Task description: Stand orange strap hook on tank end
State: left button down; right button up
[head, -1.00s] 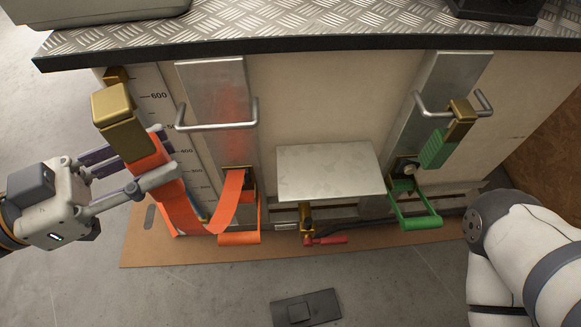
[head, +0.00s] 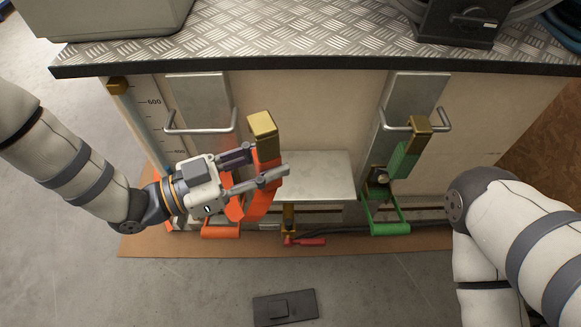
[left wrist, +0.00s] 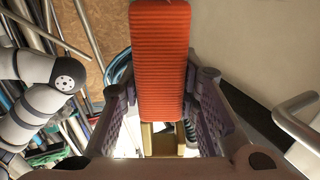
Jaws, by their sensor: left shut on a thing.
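The orange strap hook has a brass block end (head: 262,128) and an orange ribbed body (left wrist: 160,60). My left gripper (head: 266,163) is shut on the orange part, with the brass end sticking up above the fingers. The hook is held in front of the tank's pale wall (head: 300,115), right of the left metal plate. An orange strap (head: 255,205) loops down from it towards an orange lever (head: 221,231) low on the left. In the left wrist view the ribbed body stands between the fingers. My right gripper is out of view; only its arm shows.
Metal handles stand on the left plate (head: 201,125) and right plate (head: 408,95). A green strap hook (head: 403,158) hangs at the right handle. A flat metal shelf (head: 318,178) juts out at the middle, behind the orange strap. A tread-plate top (head: 290,35) overhangs above.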

pick_arm(q)
jog(key=w+f+b, duration=0.1)
jog(key=w+f, duration=0.1)
jog(key=w+d+f+b, duration=0.1)
jog(key=w+f, duration=0.1)
jog(key=w+d+f+b, duration=0.1)
jog(key=w+f, duration=0.2)
jog(key=shift+w+d+f+b, duration=0.1)
jog(key=shift+d+b, duration=0.05)
jog(key=shift+b, duration=0.25)
jog(key=f, duration=0.1)
jog(key=f+b, duration=0.1)
jog(key=f, duration=0.1)
jog(key=shift+w+f+b, duration=0.2)
jog(key=shift+f+b, duration=0.05)
jog(key=shift+b, duration=0.05)
jog(key=shift+r, duration=0.2)
jog(key=shift+f, duration=0.1)
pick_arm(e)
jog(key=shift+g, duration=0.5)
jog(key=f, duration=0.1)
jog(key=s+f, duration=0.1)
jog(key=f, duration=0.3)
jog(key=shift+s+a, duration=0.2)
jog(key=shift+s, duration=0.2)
pick_arm(q)
jog(key=c, duration=1.2)
grip_release()
